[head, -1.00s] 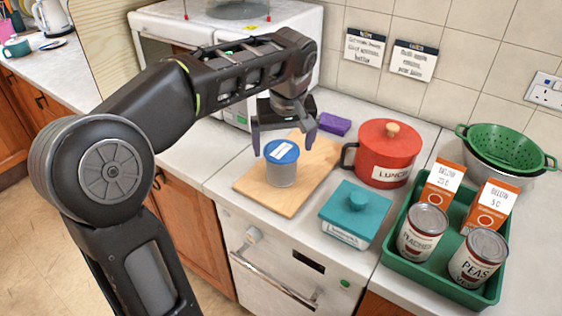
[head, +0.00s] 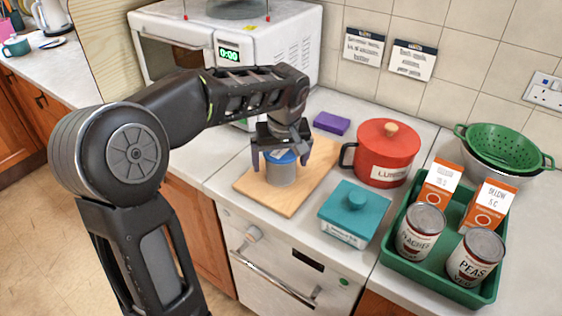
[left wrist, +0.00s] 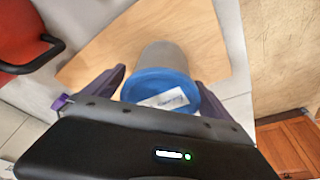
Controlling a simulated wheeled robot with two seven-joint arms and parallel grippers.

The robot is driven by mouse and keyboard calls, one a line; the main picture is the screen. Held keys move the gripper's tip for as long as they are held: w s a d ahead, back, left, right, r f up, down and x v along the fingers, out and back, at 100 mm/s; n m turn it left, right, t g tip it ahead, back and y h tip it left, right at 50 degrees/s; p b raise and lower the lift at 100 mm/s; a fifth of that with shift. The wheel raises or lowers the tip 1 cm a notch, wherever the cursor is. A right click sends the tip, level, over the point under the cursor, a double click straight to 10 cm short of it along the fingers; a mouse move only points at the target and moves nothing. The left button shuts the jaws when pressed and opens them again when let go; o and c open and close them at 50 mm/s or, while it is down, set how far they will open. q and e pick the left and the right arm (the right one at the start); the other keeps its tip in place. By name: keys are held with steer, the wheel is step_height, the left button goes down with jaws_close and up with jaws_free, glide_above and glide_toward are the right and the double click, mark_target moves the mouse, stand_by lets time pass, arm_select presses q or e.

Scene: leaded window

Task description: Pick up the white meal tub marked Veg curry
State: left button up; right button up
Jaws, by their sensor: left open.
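A pale grey-white tub (head: 281,176) with a blue lid stands upright on a wooden board. Its lid carries a white label whose writing is too small to read. My left gripper (head: 281,161) is open above the tub, with its purple-tipped fingers on either side of the lid and the palm hiding part of it. In the left wrist view, the blue lid (left wrist: 160,86) sits between the two spread fingers (left wrist: 160,78), with a gap visible on the left. My right gripper is not in view.
The wooden board (head: 312,165) lies on the counter. A red pot (head: 386,155), a teal lidded dish (head: 353,215) and a purple block (head: 332,123) stand close by. A green tray (head: 440,272) holds cans and cartons at right. A microwave (head: 285,60) stands behind.

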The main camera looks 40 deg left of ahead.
arm_select(q)
steer(key=shift+c, duration=0.4)
steer(key=shift+r, duration=0.1)
steer(key=c, duration=1.7)
